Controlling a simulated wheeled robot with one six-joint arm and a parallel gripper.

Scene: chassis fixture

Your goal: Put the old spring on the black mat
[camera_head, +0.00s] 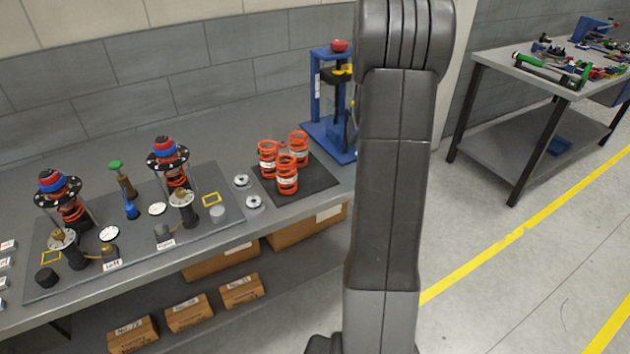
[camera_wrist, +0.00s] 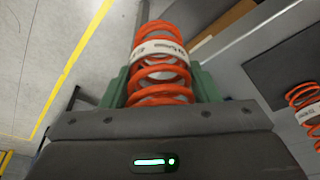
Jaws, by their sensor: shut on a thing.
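My gripper (camera_wrist: 162,92) shows in the wrist view with its green fingers shut on an orange coil spring (camera_wrist: 160,68). This spring has a white label band whose writing I cannot read clearly. In the head view, my arm hides the gripper and held spring. The black mat (camera_head: 318,180) lies on the bench, left of my arm. Three orange springs with white bands stand upright on it: one at the left (camera_head: 268,160), one in front (camera_head: 287,176) and one behind right (camera_head: 299,146). The wrist view shows part of the mat (camera_wrist: 283,68) and an orange spring (camera_wrist: 306,100) at right.
A blue press (camera_head: 320,95) stands behind the mat, partly hidden by my arm. A grey fixture plate (camera_head: 215,235) with two strut assemblies and small parts lies left of the mat. Cardboard boxes (camera_head: 240,290) sit below. A second table (camera_head: 500,65) with tools stands at right.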

